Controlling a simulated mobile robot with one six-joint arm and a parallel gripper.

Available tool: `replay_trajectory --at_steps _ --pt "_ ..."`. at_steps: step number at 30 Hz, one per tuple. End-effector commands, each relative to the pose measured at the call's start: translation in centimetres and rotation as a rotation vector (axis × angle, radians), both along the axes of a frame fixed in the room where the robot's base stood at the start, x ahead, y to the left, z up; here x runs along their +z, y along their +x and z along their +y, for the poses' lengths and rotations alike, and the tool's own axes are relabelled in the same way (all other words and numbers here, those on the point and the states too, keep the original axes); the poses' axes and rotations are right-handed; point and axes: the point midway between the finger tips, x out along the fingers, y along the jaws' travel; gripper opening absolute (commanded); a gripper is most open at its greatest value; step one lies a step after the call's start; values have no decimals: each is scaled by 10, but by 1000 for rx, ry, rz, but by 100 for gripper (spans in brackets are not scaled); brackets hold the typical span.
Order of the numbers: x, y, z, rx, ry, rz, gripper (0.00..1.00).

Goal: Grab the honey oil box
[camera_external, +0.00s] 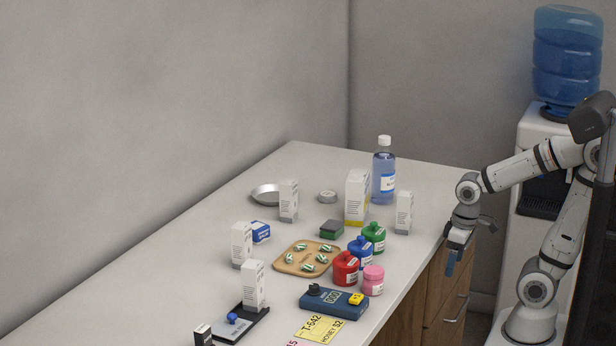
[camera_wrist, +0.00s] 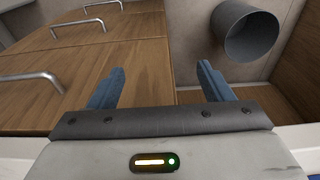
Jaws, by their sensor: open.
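Several white boxes stand upright on the counter, and their print is too small to tell which is the honey oil box. The tallest white box (camera_external: 357,198) has a yellow band near its base and stands beside a blue bottle. Smaller white boxes stand at the right (camera_external: 404,212), back left (camera_external: 289,201), left (camera_external: 241,244) and front (camera_external: 253,285). A yellow card (camera_external: 319,329) at the front reads "T-642 HONEY S2". My gripper (camera_external: 452,264) hangs beyond the counter's right edge, pointing down. In the wrist view its blue fingers (camera_wrist: 161,72) are apart with nothing between them.
A blue bottle (camera_external: 384,178), red (camera_external: 345,269), green (camera_external: 374,238) and pink (camera_external: 373,281) jars and a pill tray (camera_external: 284,262) crowd the counter. Wooden drawers (camera_wrist: 90,75) with metal handles and a grey cylinder (camera_wrist: 250,35) show in the wrist view. The counter's left side is clear.

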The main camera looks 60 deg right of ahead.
Motion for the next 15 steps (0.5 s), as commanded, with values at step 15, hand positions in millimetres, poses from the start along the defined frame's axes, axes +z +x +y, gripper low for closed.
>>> replay_trajectory --at_steps 15 --pt "27 -2 -1 -8 2 15 64"
